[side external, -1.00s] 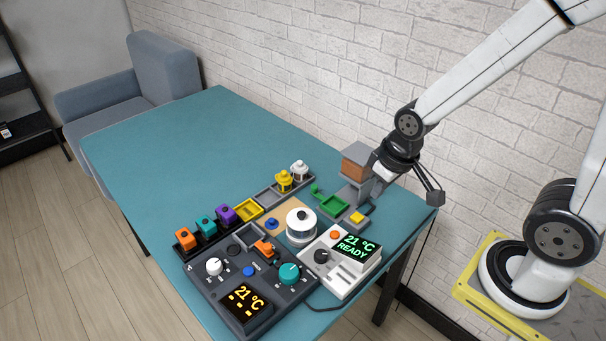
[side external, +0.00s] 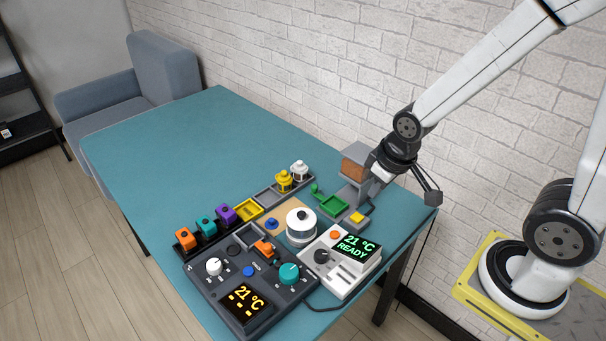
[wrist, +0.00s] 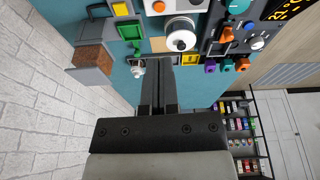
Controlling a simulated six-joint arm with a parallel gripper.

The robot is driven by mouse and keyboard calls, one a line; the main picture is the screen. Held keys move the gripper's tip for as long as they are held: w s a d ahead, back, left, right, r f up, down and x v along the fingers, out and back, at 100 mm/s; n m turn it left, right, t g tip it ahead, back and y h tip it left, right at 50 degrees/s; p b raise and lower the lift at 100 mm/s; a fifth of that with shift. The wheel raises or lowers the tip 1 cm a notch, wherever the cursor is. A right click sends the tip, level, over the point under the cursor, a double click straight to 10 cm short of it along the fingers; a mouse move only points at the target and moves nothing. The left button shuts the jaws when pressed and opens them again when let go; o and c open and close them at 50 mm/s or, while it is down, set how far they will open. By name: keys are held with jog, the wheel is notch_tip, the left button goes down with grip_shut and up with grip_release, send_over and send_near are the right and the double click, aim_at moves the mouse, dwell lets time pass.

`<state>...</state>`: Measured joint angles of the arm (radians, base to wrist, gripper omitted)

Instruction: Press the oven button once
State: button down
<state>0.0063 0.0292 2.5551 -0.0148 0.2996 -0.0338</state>
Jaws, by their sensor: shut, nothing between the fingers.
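A white unit (side external: 341,283) with a green "21 °C READY" display has an orange button (side external: 335,235) and a black knob. A dark console (side external: 213,291) with a yellow "21 °C" display has a blue button (side external: 248,271). I cannot tell from any label which is the oven button. My gripper (side external: 371,196) is near the wall-side edge of the table, behind the white unit and apart from both panels. In the wrist view my gripper's fingers (wrist: 158,62) are together and empty. The orange button also shows in the wrist view (wrist: 158,7).
A grey stand with a brown block (side external: 355,168) is close beside my gripper. A green tray (side external: 333,206), a yellow button (side external: 357,217) and a white round pot (side external: 300,230) lie between. Coloured knobbed blocks (side external: 205,225) line the left. The far table (side external: 190,130) is clear.

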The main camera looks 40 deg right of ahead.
aim_at(338, 235)
jog(key=w+f+n+t+y, duration=0.2)
jog(key=w+f+n+t, duration=0.4)
jog(key=w+f+n, duration=0.2)
jog(key=shift+w+d+f+n, duration=0.35)
jog(key=shift+d+f+n, duration=0.1)
jog(key=shift+f+n, duration=0.95)
jog(key=shift+r, duration=0.15)
jog(key=shift+f, duration=4.4)
jog(key=shift+f, duration=0.85)
jog(key=shift+r, duration=0.85)
